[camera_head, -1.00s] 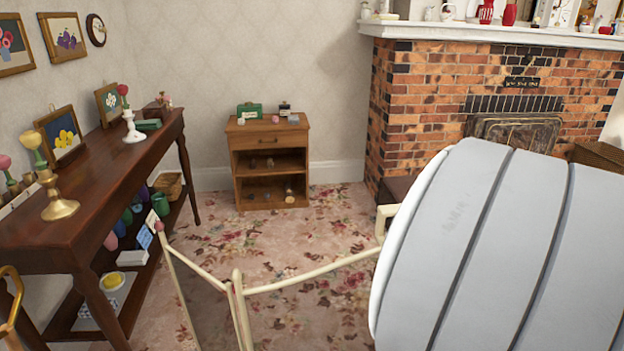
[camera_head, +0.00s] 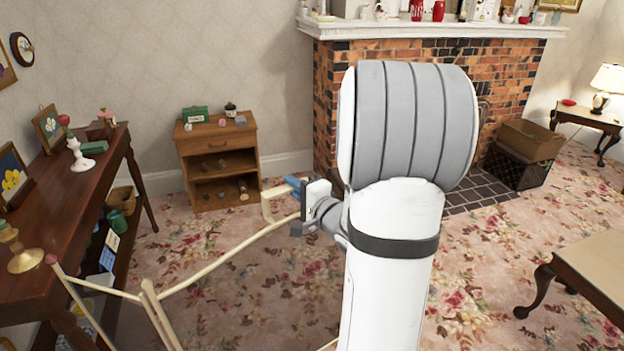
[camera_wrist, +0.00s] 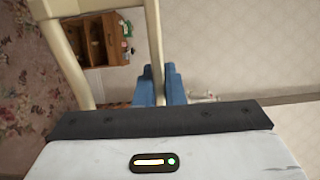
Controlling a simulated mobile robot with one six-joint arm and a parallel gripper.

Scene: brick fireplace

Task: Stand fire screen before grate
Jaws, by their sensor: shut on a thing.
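The fire screen (camera_head: 228,253) is a cream-framed folding screen, with its rails and posts showing at the lower left of the head view. My gripper (camera_head: 298,186) has blue fingers shut on a cream bar at the screen's right end. The wrist view shows that bar (camera_wrist: 155,45) between the blue fingers. The brick fireplace (camera_head: 327,110) stands behind my arm. My arm hides the grate and most of the hearth opening. The screen's lower parts are cut off by the head view's bottom edge.
A dark side table (camera_head: 75,185) with ornaments stands close to the screen on the left. A small wooden cabinet (camera_head: 217,145) is against the back wall. Boxes (camera_head: 530,140) sit right of the tiled hearth (camera_head: 480,192). A low table (camera_head: 595,265) stands at right. Patterned carpet between is clear.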

